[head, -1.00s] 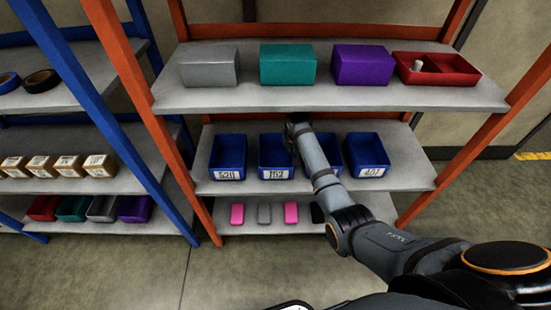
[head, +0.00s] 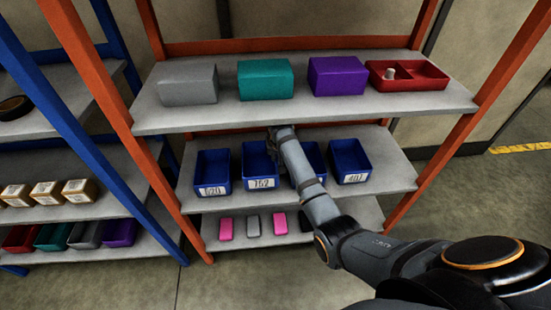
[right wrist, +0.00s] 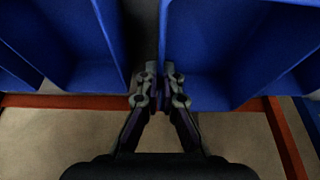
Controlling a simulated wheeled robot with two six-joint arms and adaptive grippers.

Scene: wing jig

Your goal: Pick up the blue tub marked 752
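The blue tub marked 752 (head: 260,170) is on the middle shelf, second from the left in the head view. My right gripper (head: 277,131) is at its back right rim, partly hidden behind my own arm. In the right wrist view the fingers (right wrist: 160,85) are close together, one on each side of the side wall of this blue tub (right wrist: 210,60), which fills the right half. They look shut on that wall. The tub stands upright; I cannot tell whether it is clear of the shelf. My left gripper is not in view.
Blue tubs stand on both sides: one with a blurred label (head: 212,174) on the left, one partly hidden by my arm, and one marked 407 (head: 350,160). The upper shelf (head: 300,112) with boxes overhangs closely. Orange posts (head: 440,160) flank the rack.

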